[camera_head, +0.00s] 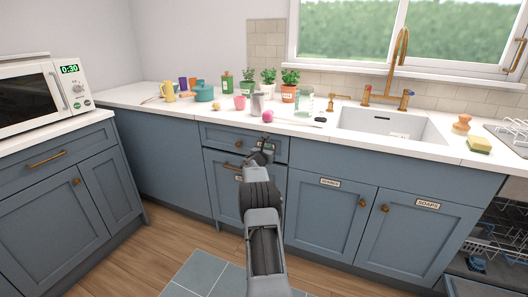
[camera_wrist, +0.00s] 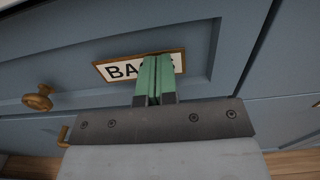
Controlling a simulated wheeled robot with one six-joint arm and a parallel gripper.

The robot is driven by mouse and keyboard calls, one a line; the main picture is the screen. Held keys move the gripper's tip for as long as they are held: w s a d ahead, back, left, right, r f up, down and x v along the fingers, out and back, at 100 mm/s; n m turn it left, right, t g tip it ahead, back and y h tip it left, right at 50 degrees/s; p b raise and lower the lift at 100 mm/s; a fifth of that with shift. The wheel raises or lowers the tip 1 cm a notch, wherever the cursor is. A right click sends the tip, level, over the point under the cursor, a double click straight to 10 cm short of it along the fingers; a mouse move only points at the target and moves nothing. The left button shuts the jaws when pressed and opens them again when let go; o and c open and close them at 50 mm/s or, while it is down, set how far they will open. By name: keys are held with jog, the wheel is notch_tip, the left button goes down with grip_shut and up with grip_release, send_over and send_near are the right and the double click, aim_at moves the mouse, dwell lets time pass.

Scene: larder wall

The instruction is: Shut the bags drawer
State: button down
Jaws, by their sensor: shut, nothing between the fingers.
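The bags drawer (camera_head: 215,134) is a blue drawer front under the counter, in the middle of the head view. Its face also shows in the wrist view (camera_wrist: 200,50), with a brass-framed label (camera_wrist: 112,71) reading "BA" before my fingers cover the rest. A round brass knob (camera_wrist: 38,98) is on its left. The drawer looks flush or nearly flush with the cabinet; a small gap cannot be ruled out. My gripper (camera_head: 266,143) is shut and empty, its green fingertips (camera_wrist: 155,62) together in front of the label. I cannot tell whether they touch it.
Below is another blue front with a bar handle (camera_head: 230,166). Cabinet doors (camera_head: 330,215) under the sink are shut. At the far right an open dishwasher rack (camera_head: 490,243) stands out. The counter above holds mugs, pots and plants. A grey mat (camera_head: 205,275) lies on the floor.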

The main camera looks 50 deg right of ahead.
jog(key=shift+s+d+r, duration=0.2)
jog(key=shift+d+r, duration=0.05)
jog(key=shift+r, duration=0.2)
jog(key=b+v, duration=0.2)
jog(key=v, duration=1.2)
jog(key=shift+w+a+f+b, duration=0.25)
jog(key=shift+a+f+b, duration=0.05)
jog(key=shift+f+b, duration=0.15)
jog(key=shift+r, duration=0.1)
